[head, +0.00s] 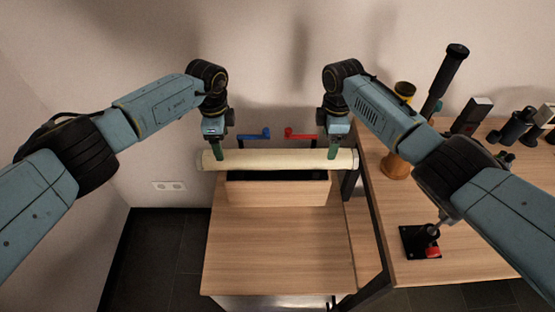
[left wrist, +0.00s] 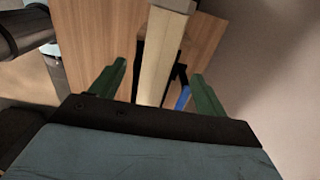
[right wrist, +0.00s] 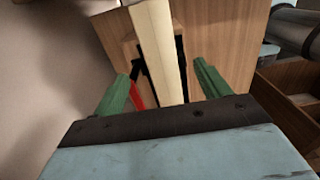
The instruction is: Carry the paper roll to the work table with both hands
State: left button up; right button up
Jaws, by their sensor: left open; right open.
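The paper roll (head: 275,160) is a long pale cylinder lying level across a wooden holder (head: 278,192) on a small wooden table (head: 270,240). My left gripper (head: 219,151) is open at the roll's left part. In the left wrist view the roll (left wrist: 160,50) passes between the open green fingers (left wrist: 158,90). My right gripper (head: 333,149) is open at the roll's right part. In the right wrist view the roll (right wrist: 158,50) also runs between the open fingers (right wrist: 160,88). The larger wooden table (head: 430,268) at the right may be the work table.
A blue handle (head: 253,135) and a red handle (head: 301,135) sit behind the roll. The right table holds a clamp-like black-and-red item (head: 422,242), a wooden pot (head: 396,167) and several dark tools. A wall stands close behind.

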aim_at(225, 154)
pick_arm(q)
notch_tip(225, 154, down, 6)
jog(key=shift+w+f, duration=0.1)
jog(key=shift+f, duration=0.1)
pick_arm(e)
notch_tip(225, 154, down, 6)
jog(key=shift+a+f, duration=0.1)
jog(key=shift+f, duration=0.15)
pick_arm(q)
jog(key=shift+f, duration=0.65)
pick_arm(e)
jog(key=shift+f, duration=0.6)
pick_arm(q)
grip_shut()
pick_arm(e)
grip_shut()
